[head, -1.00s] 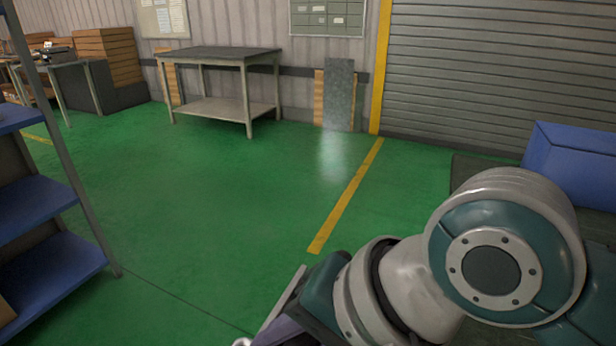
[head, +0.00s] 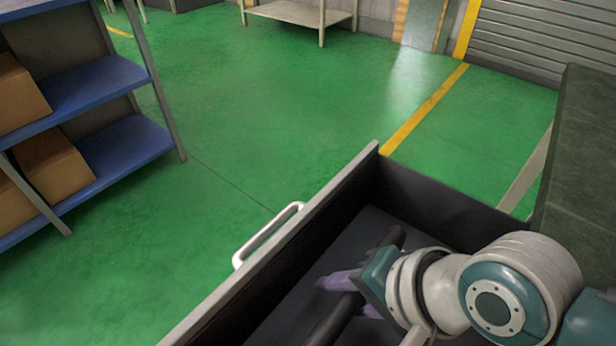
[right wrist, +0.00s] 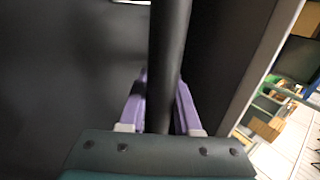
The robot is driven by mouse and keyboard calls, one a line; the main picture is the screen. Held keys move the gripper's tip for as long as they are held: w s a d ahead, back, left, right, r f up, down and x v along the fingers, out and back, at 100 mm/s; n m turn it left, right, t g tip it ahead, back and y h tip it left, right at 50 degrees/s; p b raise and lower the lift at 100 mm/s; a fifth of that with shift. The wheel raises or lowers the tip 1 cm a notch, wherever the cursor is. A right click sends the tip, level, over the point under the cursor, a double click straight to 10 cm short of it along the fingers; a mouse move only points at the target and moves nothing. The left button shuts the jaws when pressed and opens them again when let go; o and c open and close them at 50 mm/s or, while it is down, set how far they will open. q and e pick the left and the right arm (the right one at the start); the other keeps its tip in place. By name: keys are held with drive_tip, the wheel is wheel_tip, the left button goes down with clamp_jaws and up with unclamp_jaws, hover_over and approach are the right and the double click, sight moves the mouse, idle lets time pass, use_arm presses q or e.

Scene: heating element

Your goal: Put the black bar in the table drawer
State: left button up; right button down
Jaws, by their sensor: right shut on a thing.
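The table drawer (head: 365,165) is pulled open in the head view, with a white handle (head: 268,235) on its front. My right gripper (head: 345,281) is inside the drawer's outline, with purple fingers shut on the black bar (head: 392,238). In the right wrist view the bar (right wrist: 168,50) runs lengthwise between the two purple fingers (right wrist: 160,105), with dark drawer surfaces around it. I cannot tell whether the bar touches the drawer floor. My left gripper is not in view.
The dark table top (head: 588,160) stands at the right above the drawer. A blue shelf unit (head: 105,90) with cardboard boxes (head: 52,165) is at the left. Green floor (head: 230,120) lies clear between them. Another table (head: 300,14) stands at the back.

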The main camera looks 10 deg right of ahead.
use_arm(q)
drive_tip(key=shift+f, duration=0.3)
use_arm(e)
drive_tip(key=shift+f, duration=0.55)
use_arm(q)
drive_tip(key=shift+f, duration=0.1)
use_arm(e)
drive_tip(key=shift+f, duration=0.1)
drive_tip(key=c, duration=0.6)
unclamp_jaws()
drive_tip(key=shift+s+d+r+p, duration=0.1)
drive_tip(key=shift+r+p, duration=0.2)
drive_tip(key=shift+r, duration=0.15)
use_arm(q)
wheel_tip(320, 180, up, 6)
drive_tip(key=p, duration=0.5)
use_arm(e)
drive_tip(key=v, duration=1.1)
